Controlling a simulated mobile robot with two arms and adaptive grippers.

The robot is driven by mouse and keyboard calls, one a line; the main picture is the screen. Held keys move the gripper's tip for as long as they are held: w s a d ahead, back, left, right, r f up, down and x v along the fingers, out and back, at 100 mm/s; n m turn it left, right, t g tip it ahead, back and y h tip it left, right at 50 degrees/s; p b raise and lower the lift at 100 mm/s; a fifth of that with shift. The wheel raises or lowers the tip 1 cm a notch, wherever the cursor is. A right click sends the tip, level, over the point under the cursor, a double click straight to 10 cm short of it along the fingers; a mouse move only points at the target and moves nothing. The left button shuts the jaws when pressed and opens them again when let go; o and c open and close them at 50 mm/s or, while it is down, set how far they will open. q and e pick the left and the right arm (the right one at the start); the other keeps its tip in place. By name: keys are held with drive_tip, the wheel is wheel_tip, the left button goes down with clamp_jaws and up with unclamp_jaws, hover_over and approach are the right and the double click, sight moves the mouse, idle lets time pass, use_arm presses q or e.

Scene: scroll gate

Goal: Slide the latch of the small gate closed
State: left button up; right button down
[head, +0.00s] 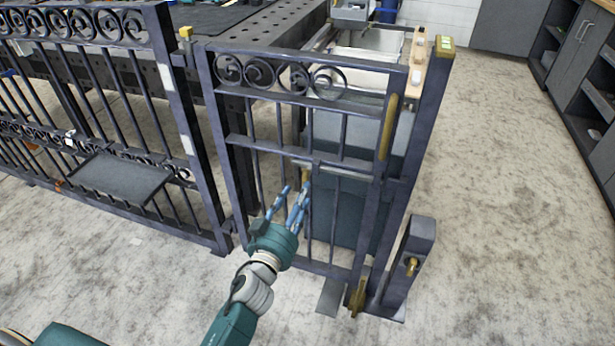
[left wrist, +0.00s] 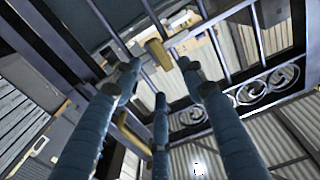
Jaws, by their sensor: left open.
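The small gate (head: 345,127) is a dark metal frame with upright bars and scrollwork along its top. A horizontal latch bar (head: 330,170) crosses its middle, with a short brass knob (head: 306,178) near the bar's left end. The knob also shows in the left wrist view (left wrist: 158,53). My left gripper (head: 295,192) is open in front of the gate. Its blue fingers (left wrist: 158,78) spread around the knob's position, and I cannot tell whether they touch it. My right gripper is not in view. I cannot tell how far the latch bar reaches towards the right post.
A tall brass pull handle (head: 388,127) is on the gate's right side. The right post (head: 428,105) and a short post (head: 411,262) stand beside it. A fence panel with a small shelf (head: 120,178) is at left. A perforated workbench (head: 262,28) stands behind. The floor at right is clear.

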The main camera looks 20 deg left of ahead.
sight(307, 179)
use_arm(q)
drive_tip(key=w, duration=0.7)
drive_tip(key=shift+w+d, duration=0.1)
drive_tip(key=shift+w, duration=0.5)
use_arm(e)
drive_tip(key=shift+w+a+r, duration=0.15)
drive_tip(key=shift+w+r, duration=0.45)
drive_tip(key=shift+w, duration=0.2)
use_arm(q)
clamp_jaws()
drive_tip(key=shift+d+b, duration=0.15)
drive_tip(key=shift+b, duration=0.15)
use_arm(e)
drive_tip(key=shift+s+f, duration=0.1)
